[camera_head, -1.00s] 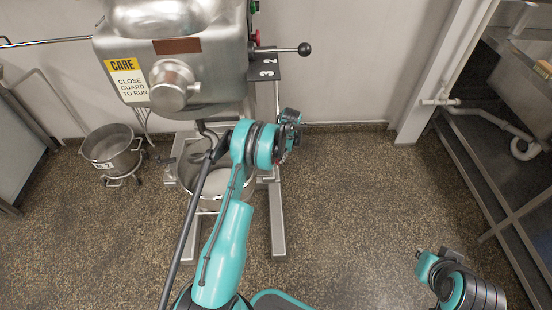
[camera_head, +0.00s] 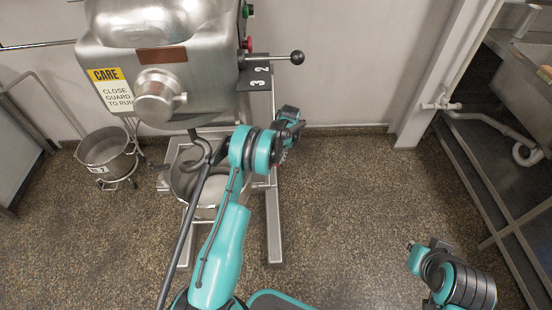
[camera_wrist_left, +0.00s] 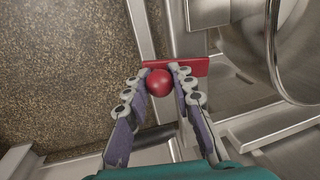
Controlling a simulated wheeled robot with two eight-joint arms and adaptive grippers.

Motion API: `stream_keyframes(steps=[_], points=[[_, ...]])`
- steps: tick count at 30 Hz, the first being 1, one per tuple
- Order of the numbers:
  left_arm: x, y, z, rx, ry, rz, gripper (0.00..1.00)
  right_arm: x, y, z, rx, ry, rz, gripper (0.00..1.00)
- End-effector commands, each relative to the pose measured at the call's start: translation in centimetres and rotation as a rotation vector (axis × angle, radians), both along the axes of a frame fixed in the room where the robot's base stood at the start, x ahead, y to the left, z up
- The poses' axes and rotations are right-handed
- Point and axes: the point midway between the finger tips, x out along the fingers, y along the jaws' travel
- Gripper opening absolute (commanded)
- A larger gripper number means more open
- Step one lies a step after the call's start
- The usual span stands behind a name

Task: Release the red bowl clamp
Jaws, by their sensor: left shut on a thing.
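The bowl clamp shows in the left wrist view as a red ball knob (camera_wrist_left: 158,83) beside a flat red bar (camera_wrist_left: 194,67). My left gripper (camera_wrist_left: 162,72) has its two fingers closed on either side of the knob, touching it. In the head view, my left arm hides the clamp and the gripper's fingers. The steel mixing bowl (camera_head: 181,185) sits low under the mixer (camera_head: 205,75), partly behind my arm. My right arm is at the bottom right of the head view; its fingers do not show.
A second steel pot (camera_head: 105,158) stands on a wheeled stand to the left of the mixer. A lever with a black ball (camera_head: 297,58) sticks out from the mixer's right side. A steel sink bench (camera_head: 500,190) is at the right. The speckled floor (camera_head: 345,195) between is clear.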

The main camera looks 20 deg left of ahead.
Motion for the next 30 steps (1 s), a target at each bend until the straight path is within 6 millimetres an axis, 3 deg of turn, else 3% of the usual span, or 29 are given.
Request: stream_keyframes(steps=[11,12,14,24,30], points=[[0.0,0.2,0.0,0.003,0.000,0.007,0.00,0.0,0.0,0.0,0.000,0.000,0.000,0.00],[0.0,0.2,0.0,0.003,0.000,0.007,0.31,0.0,0.0,0.0,0.000,0.000,0.000,0.00],[0.0,0.2,0.0,0.002,0.000,0.007,0.46,0.0,0.0,0.0,0.000,0.000,0.000,0.00],[0.1,0.0,0.2,0.000,-0.001,0.003,0.46,0.0,0.0,0.0,0.000,0.000,0.000,0.00],[0.3,-0.5,2.9,0.000,-0.001,0.003,0.46,0.0,0.0,0.0,0.000,0.000,0.000,0.00]])
